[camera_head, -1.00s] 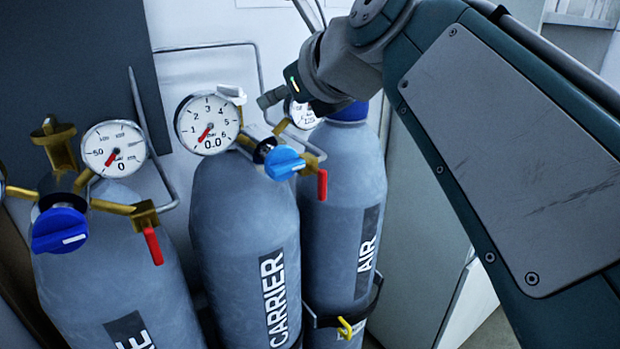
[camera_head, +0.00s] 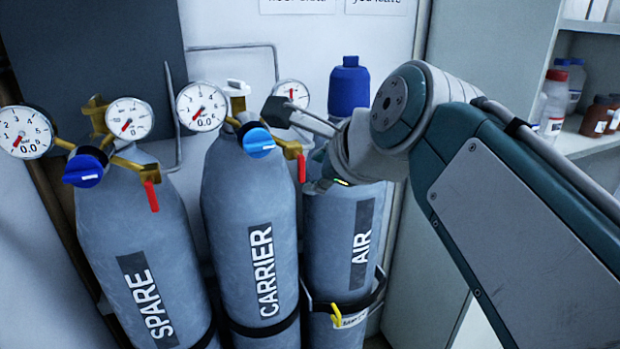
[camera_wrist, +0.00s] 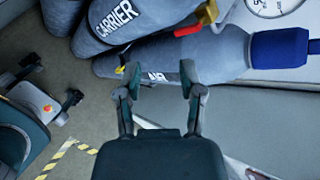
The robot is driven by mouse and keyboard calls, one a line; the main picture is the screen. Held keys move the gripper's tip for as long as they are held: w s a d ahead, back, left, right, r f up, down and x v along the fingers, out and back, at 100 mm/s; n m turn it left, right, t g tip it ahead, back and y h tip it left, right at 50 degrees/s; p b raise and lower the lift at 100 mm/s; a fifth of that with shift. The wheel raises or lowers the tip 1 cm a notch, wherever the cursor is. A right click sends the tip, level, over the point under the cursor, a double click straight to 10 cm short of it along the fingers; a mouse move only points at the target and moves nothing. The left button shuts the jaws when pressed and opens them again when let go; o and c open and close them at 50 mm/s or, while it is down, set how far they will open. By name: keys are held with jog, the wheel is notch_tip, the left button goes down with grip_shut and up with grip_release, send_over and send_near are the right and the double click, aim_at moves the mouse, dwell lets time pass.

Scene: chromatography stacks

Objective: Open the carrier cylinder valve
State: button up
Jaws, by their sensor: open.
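The grey carrier cylinder (camera_head: 250,205) stands upright between the spare and air cylinders. My gripper (camera_head: 296,148) is open and empty, to the right of the carrier fittings and in front of the air cylinder. In the wrist view the open fingers (camera_wrist: 161,80) point toward the air cylinder (camera_wrist: 210,58), with the carrier cylinder (camera_wrist: 115,22) beyond. I cannot tell whether a finger touches the fittings.
The spare cylinder (camera_head: 140,250) stands left with its own gauges, blue knob and red lever. The air cylinder (camera_head: 340,260) has a blue cap (camera_head: 349,86). A shelf (camera_head: 585,143) with bottles is at right. The wrist view shows floor with striped tape (camera_wrist: 60,152).

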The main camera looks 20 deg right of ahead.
jog(key=shift+s+a+f+n, duration=0.1)
jog(key=shift+s+f+n, duration=0.3)
jog(key=shift+s, duration=0.2)
jog(key=shift+a, duration=0.1)
